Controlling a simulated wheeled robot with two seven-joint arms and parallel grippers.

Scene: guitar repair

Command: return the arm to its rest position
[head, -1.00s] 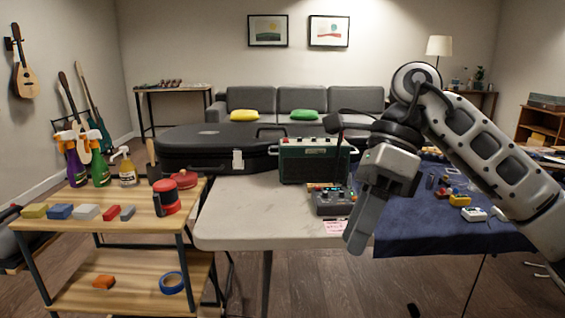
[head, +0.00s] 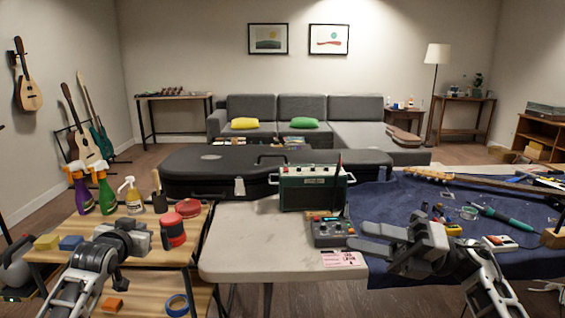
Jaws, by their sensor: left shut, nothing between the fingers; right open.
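My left gripper (head: 150,241) is low at the left, above the top of the wooden shelf cart (head: 196,222). It is shut and empty, and its arm hides part of the cart's top. My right gripper (head: 360,237) points left near the front of the blue-covered table (head: 385,205). Its two fingers are apart with nothing between them. The fingertips are close to a small grey pedal box (head: 329,231) in the picture; I cannot tell whether they touch.
A green amplifier (head: 309,188) and a pink card (head: 339,258) are on the white table (head: 250,240). A black guitar case (head: 215,170) lies behind. Spray bottles (head: 103,190) and a red-and-black item (head: 173,230) stand on the cart. A green-handled tool (head: 505,217) lies on the blue cloth.

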